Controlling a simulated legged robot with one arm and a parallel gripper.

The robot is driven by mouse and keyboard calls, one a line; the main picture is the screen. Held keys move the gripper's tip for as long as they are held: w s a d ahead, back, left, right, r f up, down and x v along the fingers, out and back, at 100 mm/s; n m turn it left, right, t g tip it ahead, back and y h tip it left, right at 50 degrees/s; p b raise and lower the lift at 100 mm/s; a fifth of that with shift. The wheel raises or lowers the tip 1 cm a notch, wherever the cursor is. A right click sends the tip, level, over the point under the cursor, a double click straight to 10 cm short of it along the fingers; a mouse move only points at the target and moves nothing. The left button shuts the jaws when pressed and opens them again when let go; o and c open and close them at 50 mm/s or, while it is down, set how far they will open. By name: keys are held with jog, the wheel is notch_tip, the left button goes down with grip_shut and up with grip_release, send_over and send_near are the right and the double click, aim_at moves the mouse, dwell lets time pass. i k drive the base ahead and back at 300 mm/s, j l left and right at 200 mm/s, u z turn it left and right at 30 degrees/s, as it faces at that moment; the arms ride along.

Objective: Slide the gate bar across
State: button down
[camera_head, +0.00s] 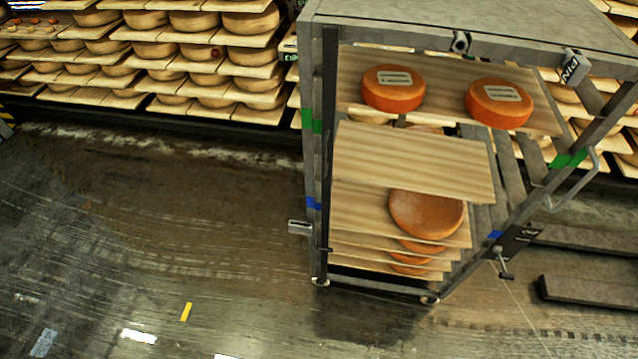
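A grey metal rack (420,22) on small wheels stands right of centre, with its front facing me. A dark upright bar (328,150) runs down the rack's left front post; I cannot tell for sure whether it is the gate bar. A bent metal handle (577,190) is on the right side. A dark plate (518,241) with a small lever (505,275) sits low on the right post. My gripper is not in view.
Orange cheese wheels (393,89) sit on the rack's boards; one middle board (415,160) is bare and juts forward. A metal block (299,227) sticks out at left. Full cheese shelves (190,105) line the back. Floor (150,240) at left is clear; dark beams (590,291) lie right.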

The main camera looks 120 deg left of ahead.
aim_at(331, 33)
jog(key=u, duration=3.7)
jog(key=l+z, duration=0.1)
jog(key=l, duration=0.2)
jog(key=i+l+z, duration=0.1)
jog(key=l, duration=0.2)
